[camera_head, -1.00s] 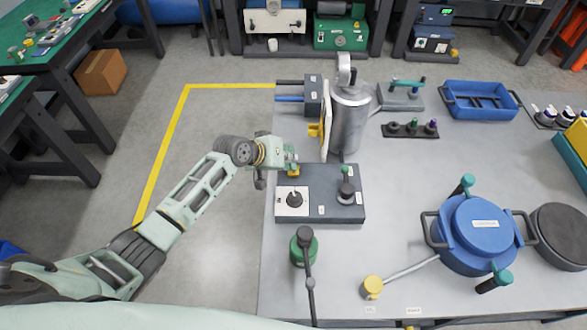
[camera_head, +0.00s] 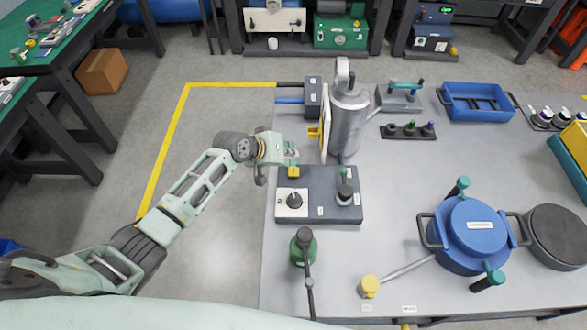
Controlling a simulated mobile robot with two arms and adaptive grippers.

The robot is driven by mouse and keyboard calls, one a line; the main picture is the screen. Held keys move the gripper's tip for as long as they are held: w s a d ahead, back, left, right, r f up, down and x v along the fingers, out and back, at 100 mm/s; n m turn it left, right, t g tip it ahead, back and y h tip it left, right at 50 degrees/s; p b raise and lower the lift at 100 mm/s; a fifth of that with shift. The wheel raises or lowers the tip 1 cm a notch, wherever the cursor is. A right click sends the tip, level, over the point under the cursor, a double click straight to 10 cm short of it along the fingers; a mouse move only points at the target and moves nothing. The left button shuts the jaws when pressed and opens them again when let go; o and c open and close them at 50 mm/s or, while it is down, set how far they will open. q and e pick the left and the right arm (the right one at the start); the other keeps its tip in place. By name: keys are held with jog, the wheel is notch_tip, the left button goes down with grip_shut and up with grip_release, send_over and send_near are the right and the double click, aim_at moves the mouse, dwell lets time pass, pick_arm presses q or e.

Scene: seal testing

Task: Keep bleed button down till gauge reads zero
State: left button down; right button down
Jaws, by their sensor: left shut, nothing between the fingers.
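A dark grey control box (camera_head: 325,212) sits on the left part of the grey bench. A small yellow button (camera_head: 293,172), which looks like the bleed button, is at its far left corner. A black knob (camera_head: 294,201) on a white plate is nearer me, and a black post with a green top (camera_head: 344,187) is on the right. My left gripper (camera_head: 292,155) is shut and empty just beyond the yellow button; I cannot tell whether it touches it. No gauge face is readable. My right gripper is not in view.
A silver cylinder (camera_head: 350,120) with a white plate stands behind the box. A green bottle (camera_head: 303,248) stands in front. A blue lidded pot (camera_head: 468,235) and a yellow-ended lever (camera_head: 369,286) are to the right. The bench middle is clear.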

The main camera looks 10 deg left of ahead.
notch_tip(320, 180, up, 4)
jog(key=p, duration=0.3)
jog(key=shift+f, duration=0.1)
dwell(0.3)
